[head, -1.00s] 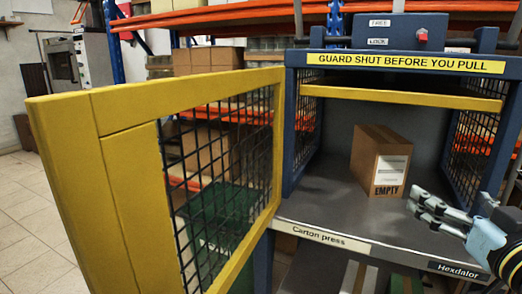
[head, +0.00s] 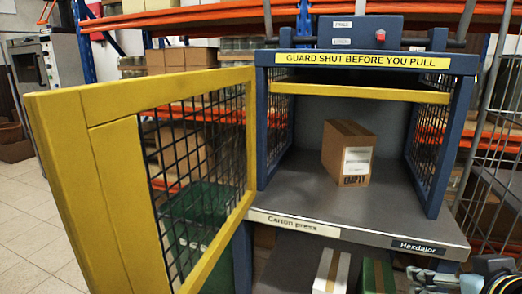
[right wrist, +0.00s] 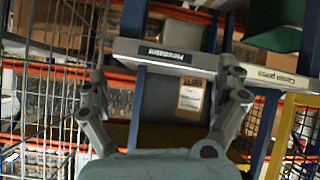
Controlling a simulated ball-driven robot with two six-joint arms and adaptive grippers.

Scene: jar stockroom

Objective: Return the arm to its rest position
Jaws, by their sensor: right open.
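My right gripper (head: 432,276) is at the lower right of the head view, below the front edge of the press shelf, partly cut off by the frame. In the right wrist view its two fingers (right wrist: 165,95) are spread apart with nothing between them. Behind them show the press shelf edge and the carton (right wrist: 191,97). In the head view the brown carton (head: 348,152) marked EMPTY stands on the shelf inside the carton press (head: 262,130). My left gripper is not in view.
The yellow mesh guard (head: 100,200) of the press stands wide open at the left. A green crate (head: 195,220) shows behind its mesh. A wire cage (head: 495,160) stands right of the press. Orange racks with boxes (head: 182,60) fill the back.

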